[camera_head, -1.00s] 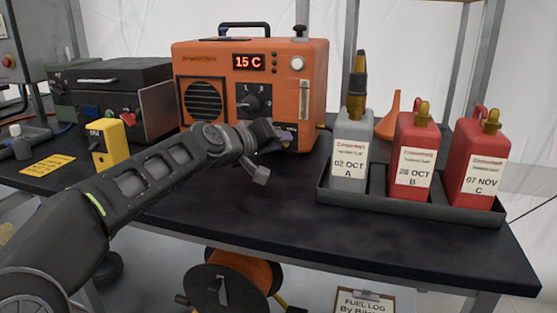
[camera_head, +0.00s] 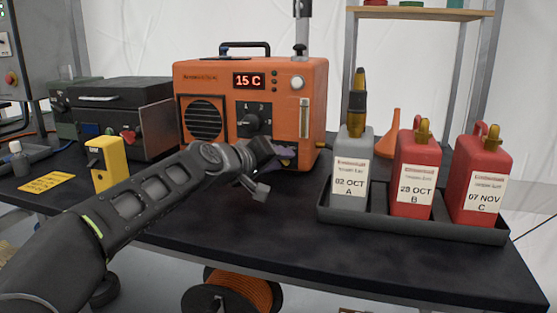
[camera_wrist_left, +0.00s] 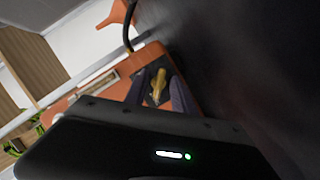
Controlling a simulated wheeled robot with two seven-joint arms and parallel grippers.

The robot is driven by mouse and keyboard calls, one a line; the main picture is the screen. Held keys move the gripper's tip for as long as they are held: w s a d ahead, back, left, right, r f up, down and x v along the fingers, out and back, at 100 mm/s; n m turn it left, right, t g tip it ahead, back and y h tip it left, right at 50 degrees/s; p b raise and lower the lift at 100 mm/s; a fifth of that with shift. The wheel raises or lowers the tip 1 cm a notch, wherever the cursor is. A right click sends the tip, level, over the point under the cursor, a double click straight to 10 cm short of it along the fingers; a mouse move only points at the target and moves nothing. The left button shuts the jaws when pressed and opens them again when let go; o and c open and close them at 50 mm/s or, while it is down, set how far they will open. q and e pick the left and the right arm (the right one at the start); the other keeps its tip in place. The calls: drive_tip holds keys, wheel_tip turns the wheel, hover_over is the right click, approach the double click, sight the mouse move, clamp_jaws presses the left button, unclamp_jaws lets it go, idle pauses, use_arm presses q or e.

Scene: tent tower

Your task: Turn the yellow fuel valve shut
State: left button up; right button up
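The orange heater (camera_head: 222,82) stands at the back of the black table, its display reading 15 C. The yellow fuel valve (camera_wrist_left: 158,84) shows in the left wrist view on a dark plate on the heater's orange face, between my left gripper's two fingers. My left gripper (camera_wrist_left: 160,92) is open, with a finger on each side of the valve. Contact cannot be told. In the head view my left gripper (camera_head: 277,160) is at the heater's lower right front, and the valve is hidden behind it. My right gripper is in neither view.
A black tray (camera_head: 400,228) at right holds a grey bottle (camera_head: 348,175) and two red ones (camera_head: 415,178). An orange funnel (camera_head: 389,135) stands behind. A yellow box (camera_head: 106,163) and dark case (camera_head: 120,105) are at left. The table's front middle is clear.

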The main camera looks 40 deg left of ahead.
use_arm(q)
drive_tip(key=p+v, duration=0.1)
drive_tip(key=v, duration=0.5)
drive_tip(key=shift+s+r+p, duration=0.25)
drive_tip(key=shift+s+p, duration=0.05)
drive_tip(key=shift+p, duration=0.05)
drive_tip(key=shift+s, duration=0.55)
